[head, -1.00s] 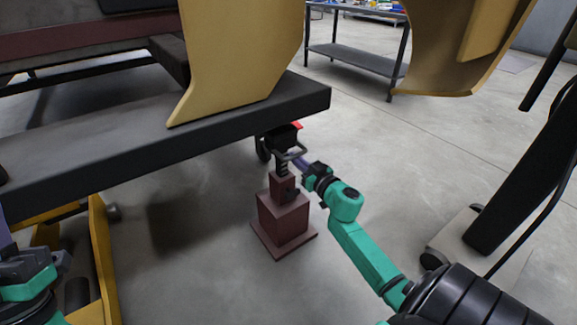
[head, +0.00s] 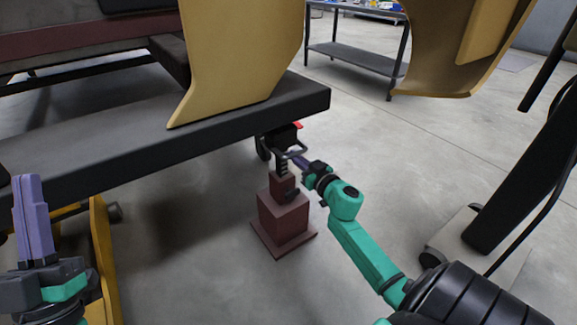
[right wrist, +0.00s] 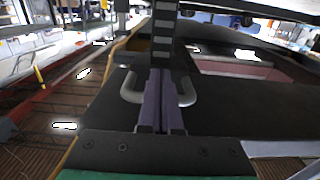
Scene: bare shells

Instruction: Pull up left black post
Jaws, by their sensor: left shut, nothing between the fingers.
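A black ribbed post (head: 282,166) stands upright in a dark red block stand (head: 284,218) under the corner of the dark bench. It also shows at the top of the right wrist view (right wrist: 163,32). A grey loop handle (right wrist: 186,92) sticks out from the post. My right gripper (head: 300,163) is at the handle, and its purple fingers (right wrist: 161,85) are nearly together across the handle's bar, shut on it. The bar between the fingers is hidden. My left gripper (head: 27,180) is shut and empty at the far left, its purple fingers pointing up, well away from the post.
The dark bench edge (head: 200,145) runs just above and left of the post. A yellow frame (head: 102,260) stands beside my left gripper. Yellow curved shells (head: 238,70) rise above the bench. A grey shelf table (head: 360,58) stands behind. The floor around the stand is clear.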

